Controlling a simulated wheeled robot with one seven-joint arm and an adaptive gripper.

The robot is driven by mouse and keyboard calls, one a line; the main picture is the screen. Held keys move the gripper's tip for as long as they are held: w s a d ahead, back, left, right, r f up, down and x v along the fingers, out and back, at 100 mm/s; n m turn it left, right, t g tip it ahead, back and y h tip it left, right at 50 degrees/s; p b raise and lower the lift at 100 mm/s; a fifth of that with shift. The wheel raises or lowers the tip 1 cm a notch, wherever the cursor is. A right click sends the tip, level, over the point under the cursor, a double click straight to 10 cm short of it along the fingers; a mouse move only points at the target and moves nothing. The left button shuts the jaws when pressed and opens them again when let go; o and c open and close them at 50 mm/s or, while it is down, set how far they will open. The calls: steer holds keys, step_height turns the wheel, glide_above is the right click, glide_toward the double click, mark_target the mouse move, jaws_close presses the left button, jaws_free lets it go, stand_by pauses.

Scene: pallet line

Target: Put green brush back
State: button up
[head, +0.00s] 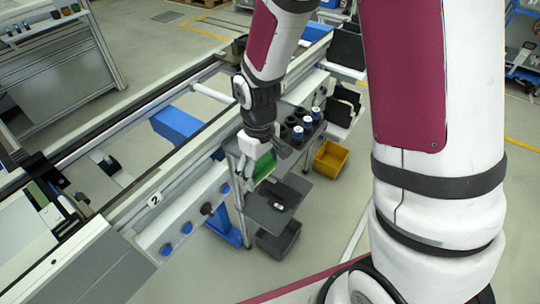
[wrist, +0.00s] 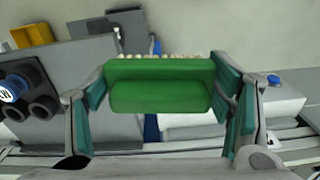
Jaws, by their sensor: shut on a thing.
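The green brush (wrist: 160,88) is a green block with a pale bristle edge, in the middle of the wrist view. My gripper (wrist: 160,100) is shut on it, with one teal-padded finger at each end. In the head view my gripper (head: 262,150) hangs beside the rail of the line, and part of the green brush (head: 264,168) shows below it. A grey shelf (head: 262,212) with a small dark object on it lies below the brush. The brush is held above the surfaces under it.
A dark holder with several black and blue-topped cylinders (head: 307,124) stands right of my gripper. A yellow bin (head: 330,159) and a grey bin (head: 277,240) sit lower down. The conveyor frame (head: 153,200) runs along the left. Open floor lies beyond the bins.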

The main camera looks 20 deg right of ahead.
steer(key=shift+n, duration=0.7)
steer(key=w+d+f, duration=0.1)
steer(key=w+d, duration=0.1)
steer(key=w, duration=0.1)
steer(key=w+d+f, duration=0.1)
steer(key=w+d, duration=0.1)
steer(key=w, duration=0.2)
steer(key=w+d+f, duration=0.1)
steer(key=w+d, duration=0.1)
steer(key=w, duration=0.2)
steer(key=shift+d, duration=0.1)
steer(key=shift+f, duration=1.7)
steer(key=shift+f, duration=0.15)
steer(key=o, duration=1.3)
